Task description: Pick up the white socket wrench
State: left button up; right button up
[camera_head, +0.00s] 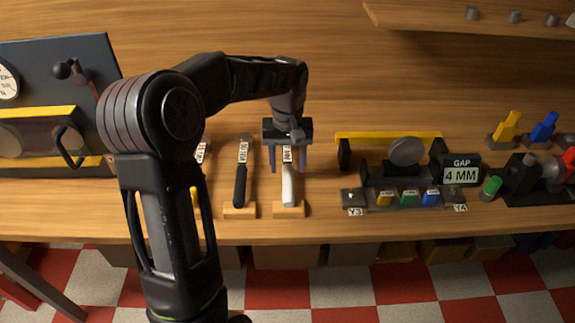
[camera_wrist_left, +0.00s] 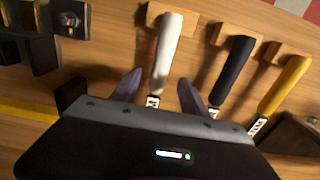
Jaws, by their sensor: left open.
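The white socket wrench (camera_head: 289,188) rests on a small wooden block (camera_head: 290,211) on the bench, its white handle toward the front edge and a label near its far end. My left gripper (camera_head: 289,165) is over its far part, open, with one finger on each side. In the left wrist view the white handle (camera_wrist_left: 166,52) rises between the two spread fingers of the gripper (camera_wrist_left: 158,92), and the wrench's far end is hidden behind the gripper body. I see no contact between fingers and wrench. My right gripper is not in view.
A black-handled tool (camera_head: 240,185) lies close to the left on its own block, and a yellow-handled one (camera_wrist_left: 284,86) lies beyond it. To the right stand a yellow-barred fixture (camera_head: 390,136) and a "GAP 4 MM" display (camera_head: 461,170).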

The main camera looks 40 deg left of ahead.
aim_at(288, 173)
pick_arm(q)
jog(key=shift+w+f+p, duration=0.1)
jog(key=shift+f+p, duration=0.35)
jog(key=shift+f, duration=2.2)
grip_shut()
jog(key=shift+r, duration=0.1)
